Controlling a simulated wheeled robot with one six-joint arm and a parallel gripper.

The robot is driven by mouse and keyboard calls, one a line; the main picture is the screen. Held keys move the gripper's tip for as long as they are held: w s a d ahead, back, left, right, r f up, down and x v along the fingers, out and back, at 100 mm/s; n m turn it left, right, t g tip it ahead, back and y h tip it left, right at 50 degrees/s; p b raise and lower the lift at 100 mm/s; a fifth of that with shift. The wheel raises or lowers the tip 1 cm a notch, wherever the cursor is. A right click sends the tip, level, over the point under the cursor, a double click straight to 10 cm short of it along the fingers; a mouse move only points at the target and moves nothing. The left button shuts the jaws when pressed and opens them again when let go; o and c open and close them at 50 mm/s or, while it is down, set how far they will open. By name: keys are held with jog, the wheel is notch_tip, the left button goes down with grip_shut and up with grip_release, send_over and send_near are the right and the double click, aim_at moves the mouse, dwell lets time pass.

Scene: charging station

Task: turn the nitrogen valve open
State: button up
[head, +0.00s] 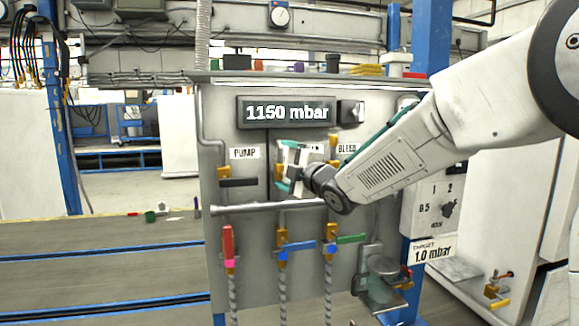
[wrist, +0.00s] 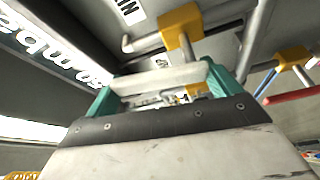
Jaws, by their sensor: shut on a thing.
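My gripper (head: 293,168) is at the middle of the upper valve row on the grey panel, in front of the spot between the PUMP and BLEED labels. Its teal fingers show in the wrist view (wrist: 165,92), closed on a valve handle that is mostly hidden. I take this to be the nitrogen valve, but its label is largely covered; only a partial label (wrist: 128,10) shows in the wrist view. A brass valve body (wrist: 180,25) with a grey pipe is just beyond the fingers. How far the handle is turned cannot be told.
The PUMP valve's black handle (head: 238,182) is left of my gripper, and the BLEED label (head: 347,149) is right. A horizontal pipe (head: 265,207) runs below. Lower are red (head: 228,242), blue (head: 299,248) and green (head: 350,239) handles. The display (head: 287,112) reads 1150 mbar.

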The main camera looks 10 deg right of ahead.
jog(key=shift+a+n+g, duration=0.3)
jog(key=shift+n+g, duration=0.1)
jog(key=shift+n, duration=0.5)
jog(key=o, duration=1.1)
jog(key=shift+o, duration=0.2)
jog(key=v, duration=0.7)
jog(key=shift+s, duration=0.45)
